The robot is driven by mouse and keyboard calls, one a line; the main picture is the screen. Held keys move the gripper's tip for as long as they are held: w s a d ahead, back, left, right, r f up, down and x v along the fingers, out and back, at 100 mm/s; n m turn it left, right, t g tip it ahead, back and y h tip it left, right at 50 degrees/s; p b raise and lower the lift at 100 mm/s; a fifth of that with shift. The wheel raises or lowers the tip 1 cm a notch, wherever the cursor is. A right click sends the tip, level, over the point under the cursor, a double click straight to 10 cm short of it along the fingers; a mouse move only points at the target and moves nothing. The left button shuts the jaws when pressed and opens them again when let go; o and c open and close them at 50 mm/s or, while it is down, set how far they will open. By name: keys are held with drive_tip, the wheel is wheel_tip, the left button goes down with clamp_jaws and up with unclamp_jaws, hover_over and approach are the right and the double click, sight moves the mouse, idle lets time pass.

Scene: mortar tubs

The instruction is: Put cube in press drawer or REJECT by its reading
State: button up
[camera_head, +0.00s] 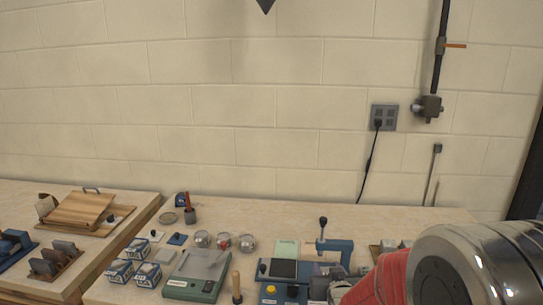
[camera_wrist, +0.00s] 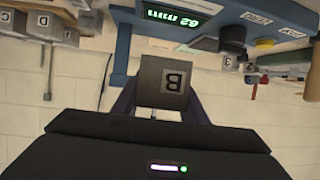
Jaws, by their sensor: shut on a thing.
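The dark fingers are on either side of the cube. A blue press (camera_wrist: 123,45) stands just beyond the cube, with a lit green readout (camera_wrist: 172,18) in mm; its digits are inverted and hard to read surely. In the head view the press (camera_head: 335,250) stands at the lower right, partly hidden by my arm. I cannot pick out a REJECT label or the drawer opening.
Other grey cubes (camera_wrist: 43,22) sit at the wrist view's upper left, one marked D. A wooden board (camera_head: 80,210) lies on the left table.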

drive_tip(key=shift+s, duration=0.8)
drive_tip(key=shift+d, duration=0.1)
